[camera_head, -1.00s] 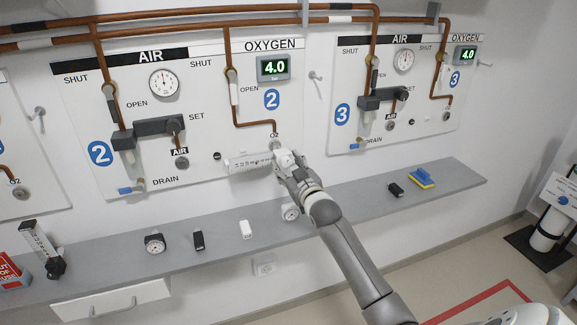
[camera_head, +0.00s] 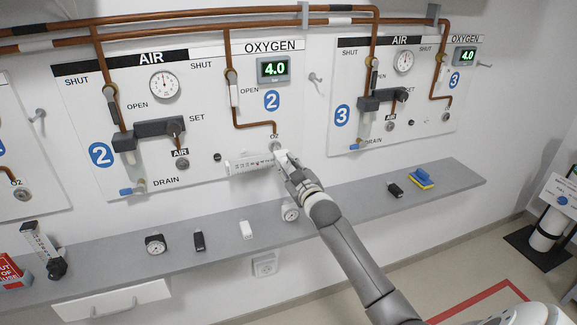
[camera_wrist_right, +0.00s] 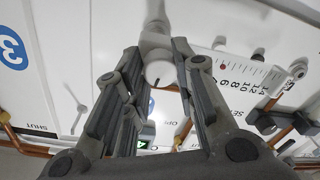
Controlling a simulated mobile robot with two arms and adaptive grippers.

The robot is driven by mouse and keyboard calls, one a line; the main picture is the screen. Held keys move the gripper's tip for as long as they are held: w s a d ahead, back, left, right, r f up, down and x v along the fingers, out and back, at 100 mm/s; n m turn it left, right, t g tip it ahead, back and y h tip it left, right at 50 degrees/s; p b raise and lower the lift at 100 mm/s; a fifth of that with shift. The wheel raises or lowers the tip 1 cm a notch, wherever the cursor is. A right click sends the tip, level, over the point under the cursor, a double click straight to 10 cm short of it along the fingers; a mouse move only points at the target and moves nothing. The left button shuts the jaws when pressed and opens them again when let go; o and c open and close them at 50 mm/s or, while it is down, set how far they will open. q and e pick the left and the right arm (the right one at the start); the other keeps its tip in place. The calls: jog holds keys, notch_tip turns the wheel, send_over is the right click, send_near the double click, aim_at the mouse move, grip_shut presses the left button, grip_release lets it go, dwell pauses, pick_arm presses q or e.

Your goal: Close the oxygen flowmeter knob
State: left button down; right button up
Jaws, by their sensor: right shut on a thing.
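The flowmeter (camera_head: 250,164), a clear tube with a printed scale, lies sideways below the O2 outlet of the oxygen panel numbered 2. In the right wrist view its scale tube (camera_wrist_right: 240,80) with a red ball shows on the right. My right gripper (camera_head: 285,158) is at the right end of the flowmeter. In the wrist view the round white knob (camera_wrist_right: 157,68) with a dark mark sits between the fingers, which are shut on it. In the head view the fingers and wrist hide the knob. My left gripper is not in view.
The oxygen display (camera_head: 273,69) reads 4.0.

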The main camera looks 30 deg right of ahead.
jog(key=n+p, duration=0.1)
jog(key=n, duration=0.3)
jog(key=n+p, duration=0.1)
jog(key=n, duration=0.4)
jog(key=shift+n, duration=0.3)
jog(key=n, duration=0.2)
jog(key=n+p, duration=0.1)
jog(key=n, duration=0.2)
jog(key=shift+g+h, duration=0.3)
jog(key=n+p, duration=0.1)
jog(key=n, duration=0.3)
jog(key=shift+a, duration=0.1)
jog(key=shift+f, duration=0.1)
jog(key=o, duration=1.1)
jog(key=shift+c, duration=0.2)
